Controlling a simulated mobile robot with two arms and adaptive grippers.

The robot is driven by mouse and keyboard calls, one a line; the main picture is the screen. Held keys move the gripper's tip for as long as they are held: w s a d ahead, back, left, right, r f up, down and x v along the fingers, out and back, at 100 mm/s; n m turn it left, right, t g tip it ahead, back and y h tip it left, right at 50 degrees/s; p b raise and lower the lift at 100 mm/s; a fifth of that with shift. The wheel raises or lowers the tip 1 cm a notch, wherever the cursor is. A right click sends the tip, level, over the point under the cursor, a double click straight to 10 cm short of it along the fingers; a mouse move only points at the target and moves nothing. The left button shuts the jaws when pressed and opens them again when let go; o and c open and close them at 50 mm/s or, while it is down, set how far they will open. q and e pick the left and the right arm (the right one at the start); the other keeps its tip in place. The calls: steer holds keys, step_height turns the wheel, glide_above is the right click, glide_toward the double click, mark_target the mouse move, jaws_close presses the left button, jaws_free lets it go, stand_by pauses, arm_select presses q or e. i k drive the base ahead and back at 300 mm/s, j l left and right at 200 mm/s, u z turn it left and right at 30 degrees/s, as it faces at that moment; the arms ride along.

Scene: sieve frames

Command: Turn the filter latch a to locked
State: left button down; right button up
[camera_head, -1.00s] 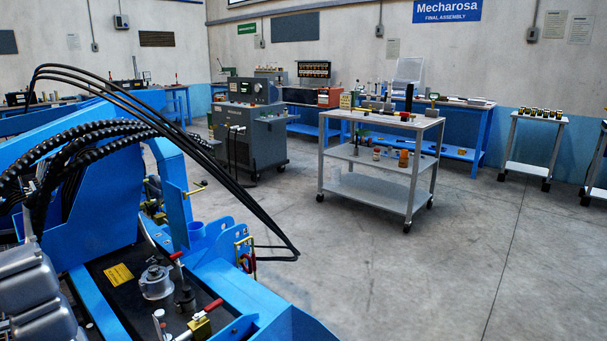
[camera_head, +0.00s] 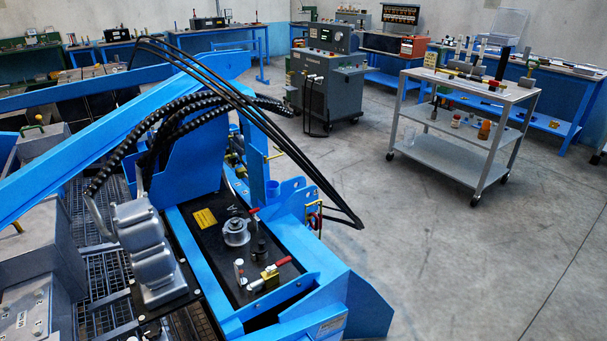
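A blue machine frame fills the left and centre. Its black deck (camera_head: 215,240) carries a round silver housing (camera_head: 236,233) that may be the filter. A small red-tipped lever (camera_head: 254,211) is just behind the housing. A brass valve body (camera_head: 269,274) with a red handle (camera_head: 284,261) sits at the deck's front. A small light-coloured post (camera_head: 239,268) stands left of it. I cannot tell which part is filter latch a, nor whether it is locked. Neither of my grippers is in view.
Black hoses (camera_head: 290,140) arch over the machine and hang past its right side. A grey ribbed block (camera_head: 143,250) stands left of the deck. A wheeled grey cart (camera_head: 440,165) with small parts is at the right. The concrete floor between is clear.

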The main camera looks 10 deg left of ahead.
mark_target(253, 211)
steer(key=i+l+u, duration=0.15)
steer(key=u, duration=1)
